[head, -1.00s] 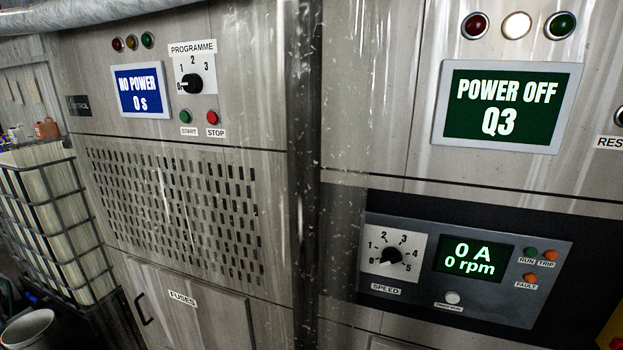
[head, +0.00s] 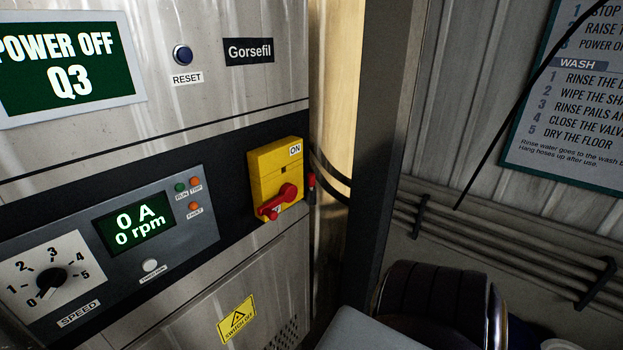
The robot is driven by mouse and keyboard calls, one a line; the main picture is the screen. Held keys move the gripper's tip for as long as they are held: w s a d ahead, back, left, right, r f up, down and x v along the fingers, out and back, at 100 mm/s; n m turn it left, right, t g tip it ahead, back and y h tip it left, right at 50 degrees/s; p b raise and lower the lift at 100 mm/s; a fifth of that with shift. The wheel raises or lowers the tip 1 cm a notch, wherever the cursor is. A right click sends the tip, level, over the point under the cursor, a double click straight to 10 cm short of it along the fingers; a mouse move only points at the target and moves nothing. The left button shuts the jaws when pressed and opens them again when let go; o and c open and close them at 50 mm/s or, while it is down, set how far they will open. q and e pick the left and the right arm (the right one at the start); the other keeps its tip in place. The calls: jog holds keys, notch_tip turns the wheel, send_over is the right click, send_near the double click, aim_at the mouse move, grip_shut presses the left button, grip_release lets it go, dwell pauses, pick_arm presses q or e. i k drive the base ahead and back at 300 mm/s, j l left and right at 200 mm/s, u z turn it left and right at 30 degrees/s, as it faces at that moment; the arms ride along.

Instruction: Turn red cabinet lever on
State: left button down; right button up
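The red cabinet lever (head: 280,200) is on a yellow switch box (head: 270,166) on the cabinet front, near its right edge, in the head view. Its handle slants down and to the left from a round red hub. A white ON label (head: 295,150) is at the box's upper right. Another small label low on the box is mostly hidden by the handle. Neither of my grippers shows, and nothing is touching the lever.
A green screen (head: 68,67) reads POWER OFF Q3. A speed panel (head: 180,238) left of the box shows 0 A, 0 rpm. A dark post (head: 385,150) and wall pipes (head: 520,245) stand to the right. A dark rounded form and a pale surface fill the lower right.

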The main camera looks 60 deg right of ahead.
aim_at(287, 193)
jog(key=z, duration=1.65)
